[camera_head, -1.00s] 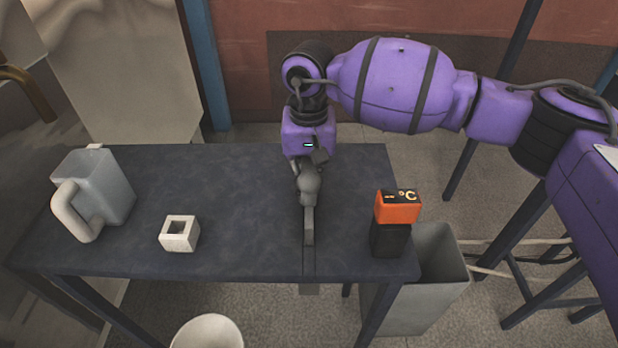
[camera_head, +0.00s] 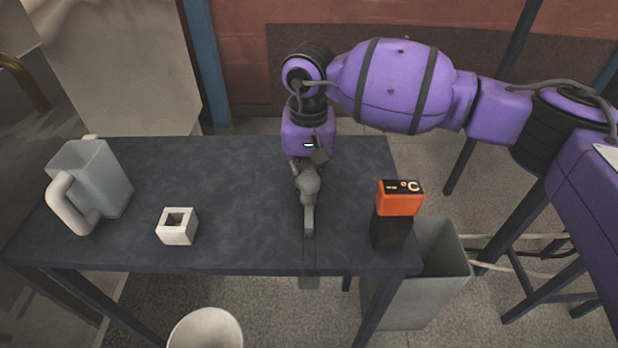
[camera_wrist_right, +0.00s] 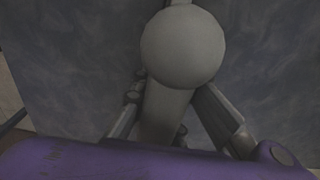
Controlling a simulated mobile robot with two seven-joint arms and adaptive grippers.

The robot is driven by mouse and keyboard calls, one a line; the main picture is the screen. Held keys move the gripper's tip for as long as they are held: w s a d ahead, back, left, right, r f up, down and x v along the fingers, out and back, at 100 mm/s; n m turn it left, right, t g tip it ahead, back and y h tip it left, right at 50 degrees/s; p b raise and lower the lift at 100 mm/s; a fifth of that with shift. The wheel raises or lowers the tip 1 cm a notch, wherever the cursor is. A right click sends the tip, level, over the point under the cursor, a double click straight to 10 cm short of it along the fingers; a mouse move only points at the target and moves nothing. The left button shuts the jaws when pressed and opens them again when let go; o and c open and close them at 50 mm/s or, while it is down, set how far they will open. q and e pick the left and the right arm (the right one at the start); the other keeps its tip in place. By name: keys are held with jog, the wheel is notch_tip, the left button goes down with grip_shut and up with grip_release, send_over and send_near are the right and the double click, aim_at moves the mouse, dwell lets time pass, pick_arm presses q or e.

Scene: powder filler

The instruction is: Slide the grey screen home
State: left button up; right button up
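A grey bar (camera_head: 308,232) with a round grey knob (camera_head: 309,185) runs front to back on the dark table. It appears to be the grey screen, though most of it is edge-on or under my arm. Its front end shows past the table's front edge. My right gripper (camera_head: 304,168) is just behind the knob, pointing down. In the right wrist view the knob (camera_wrist_right: 184,47) is ahead of the fingers, and the bar (camera_wrist_right: 166,108) lies between them. Whether the fingers press on it I cannot tell. My left gripper is not in view.
An orange-topped black block marked °C (camera_head: 398,198) stands right of the bar. A white square block with a hole (camera_head: 177,233) and a grey jug (camera_head: 105,180) stand left on the table (camera_head: 245,215). A white bucket (camera_head: 206,330) and grey bin (camera_head: 425,290) are below.

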jog(key=shift+o, duration=1.4)
jog(key=shift+f, duration=0.1)
notch_tip(320, 180, up, 12)
jog(key=shift+r, duration=0.1)
